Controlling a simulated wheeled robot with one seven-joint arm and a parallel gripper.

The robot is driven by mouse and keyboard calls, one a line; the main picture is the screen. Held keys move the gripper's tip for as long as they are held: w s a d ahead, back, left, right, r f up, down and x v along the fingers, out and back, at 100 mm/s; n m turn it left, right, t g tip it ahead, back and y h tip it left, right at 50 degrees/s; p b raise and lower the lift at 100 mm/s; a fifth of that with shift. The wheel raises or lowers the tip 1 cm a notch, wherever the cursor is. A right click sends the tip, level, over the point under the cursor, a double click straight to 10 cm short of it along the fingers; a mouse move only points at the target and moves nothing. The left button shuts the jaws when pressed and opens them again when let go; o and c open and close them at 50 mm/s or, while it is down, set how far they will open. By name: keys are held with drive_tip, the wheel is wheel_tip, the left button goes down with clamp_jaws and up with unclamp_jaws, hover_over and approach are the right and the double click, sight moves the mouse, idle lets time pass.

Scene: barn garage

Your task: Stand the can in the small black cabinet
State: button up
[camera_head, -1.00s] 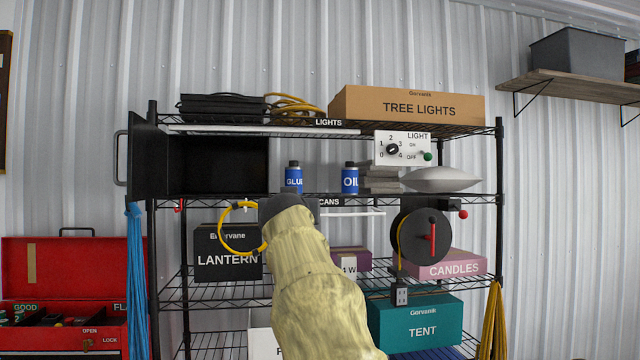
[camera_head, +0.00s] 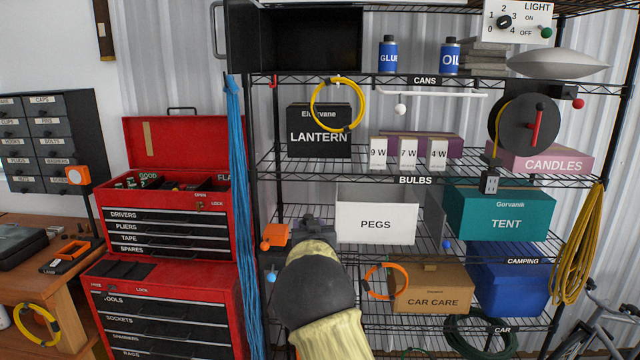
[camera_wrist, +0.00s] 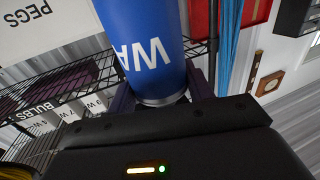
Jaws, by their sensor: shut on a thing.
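A blue can (camera_wrist: 145,45) with white lettering starting "WA" is between my gripper's fingers (camera_wrist: 163,95) in the wrist view. It looks upside down there, with a silver rim at the gripper end. In the head view my gripper (camera_head: 312,228) is in front of the lower shelves, left of the PEGS box, and its own wrist hides the can. The small black cabinet (camera_head: 268,38) is on the upper shelf at the left, above and apart from my gripper. Its door (camera_head: 240,35) stands open to the left and its visible inside looks empty.
Blue GLUE (camera_head: 388,56) and OIL (camera_head: 450,58) cans stand right of the cabinet. A yellow ring (camera_head: 338,104) hangs below it. A blue cord (camera_head: 238,190) hangs at the rack's left, beside the red tool chest (camera_head: 165,235). A white PEGS box (camera_head: 376,218) is close by.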

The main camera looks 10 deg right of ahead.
drive_tip(key=s+f, duration=0.3)
drive_tip(key=f, duration=0.9)
drive_tip(key=s+f, duration=0.3)
drive_tip(key=f, duration=0.8)
drive_tip(key=s+d+f, duration=0.4)
drive_tip(key=s+f, duration=1.1)
drive_tip(key=s, duration=0.2)
drive_tip(key=shift+s+d+h, duration=0.2)
drive_tip(key=shift+s+h, duration=0.05)
drive_tip(key=shift+h, duration=0.05)
